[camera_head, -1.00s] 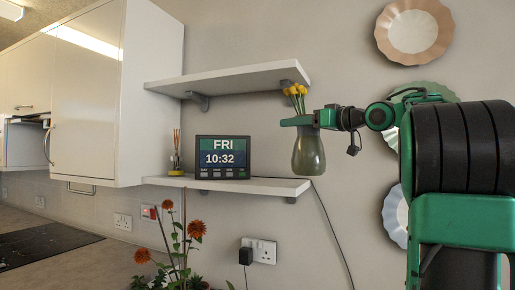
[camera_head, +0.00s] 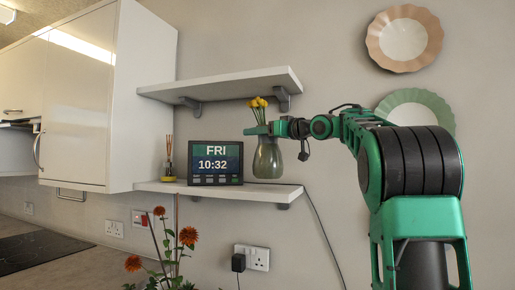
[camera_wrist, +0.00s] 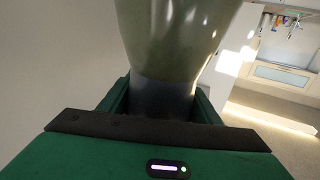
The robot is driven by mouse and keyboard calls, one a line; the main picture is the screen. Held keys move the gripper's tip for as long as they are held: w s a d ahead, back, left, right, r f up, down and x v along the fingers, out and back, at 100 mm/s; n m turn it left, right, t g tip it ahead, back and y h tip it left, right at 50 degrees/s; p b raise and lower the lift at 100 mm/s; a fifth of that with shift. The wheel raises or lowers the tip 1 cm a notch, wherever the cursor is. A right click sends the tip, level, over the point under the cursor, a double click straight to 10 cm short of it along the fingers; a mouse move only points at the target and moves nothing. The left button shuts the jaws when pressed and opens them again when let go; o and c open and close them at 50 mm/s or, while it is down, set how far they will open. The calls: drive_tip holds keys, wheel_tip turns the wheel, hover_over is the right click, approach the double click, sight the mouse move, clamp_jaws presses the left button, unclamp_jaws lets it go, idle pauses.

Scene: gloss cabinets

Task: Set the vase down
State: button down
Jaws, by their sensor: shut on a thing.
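A green vase (camera_head: 268,160) with yellow flowers (camera_head: 258,104) is upright between the two white shelves, near their right end. My gripper (camera_head: 258,130) is shut on the vase near its neck; the vase also fills the upper middle of the wrist view (camera_wrist: 175,40), between my fingers (camera_wrist: 162,100). In the head view, the vase's bottom is close to the top of the lower shelf (camera_head: 225,190). I cannot tell whether it touches the shelf.
A digital clock (camera_head: 215,163) stands on the lower shelf just left of the vase, and a reed diffuser (camera_head: 169,160) stands farther left. The upper shelf (camera_head: 225,85) is overhead. Orange flowers (camera_head: 188,236) rise below the lower shelf. Plates (camera_head: 404,40) hang on the wall at right.

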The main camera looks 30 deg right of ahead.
sight(275, 142)
drive_tip(key=shift+w+f, duration=0.15)
drive_tip(key=shift+f, duration=1.5)
drive_tip(key=c, duration=0.6)
unclamp_jaws()
drive_tip(key=shift+f, duration=0.2)
drive_tip(key=shift+r, duration=0.15)
drive_tip(key=v, duration=1.2)
